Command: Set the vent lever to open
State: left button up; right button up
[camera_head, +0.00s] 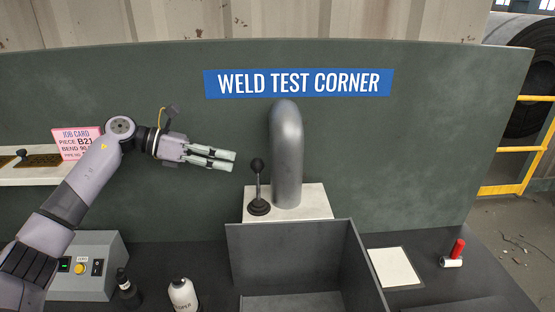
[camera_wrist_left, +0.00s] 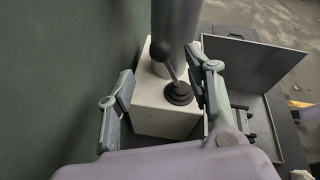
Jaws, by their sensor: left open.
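The vent lever (camera_head: 258,185) is a black-knobbed stick on a round black base, on top of a white block (camera_head: 316,203) and left of a thick grey bent pipe (camera_head: 288,150). It stands nearly upright in the head view. My left gripper (camera_head: 234,161) is open and empty, left of the lever knob and near its height. In the left wrist view the lever (camera_wrist_left: 166,60) and its base show between the two spread fingers of my gripper (camera_wrist_left: 165,95), beyond the fingertips. The fingers do not seem to touch it. My right gripper is not in view.
An open grey metal bin (camera_head: 295,246) stands in front of the block. A control box (camera_head: 90,265) and two bottles (camera_head: 183,295) are at the front left. A white sheet (camera_head: 394,267) and a red-and-white item (camera_head: 455,255) lie right. A green panel (camera_head: 430,150) closes off the back.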

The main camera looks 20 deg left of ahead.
aim_at(252, 162)
pick_arm(q)
jog(key=shift+m, duration=0.3)
jog(key=x, duration=0.1)
jog(key=p+x, duration=0.2)
jog(key=x, duration=0.1)
jog(key=shift+d+r, duration=0.2)
jog(key=shift+r, duration=0.05)
jog(key=x, duration=0.1)
jog(key=p+x, duration=0.1)
jog(key=x, duration=0.1)
jog(key=shift+a+f, duration=0.1)
jog(key=shift+f, duration=0.2)
jog(key=shift+w+f+p, duration=0.1)
jog(key=shift+w+p, duration=0.1)
jog(key=shift+p, duration=0.1)
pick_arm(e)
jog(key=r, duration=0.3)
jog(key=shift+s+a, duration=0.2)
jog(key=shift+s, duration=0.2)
pick_arm(q)
jog(key=shift+s, duration=0.1)
jog(key=shift+c, duration=0.2)
grip_shut()
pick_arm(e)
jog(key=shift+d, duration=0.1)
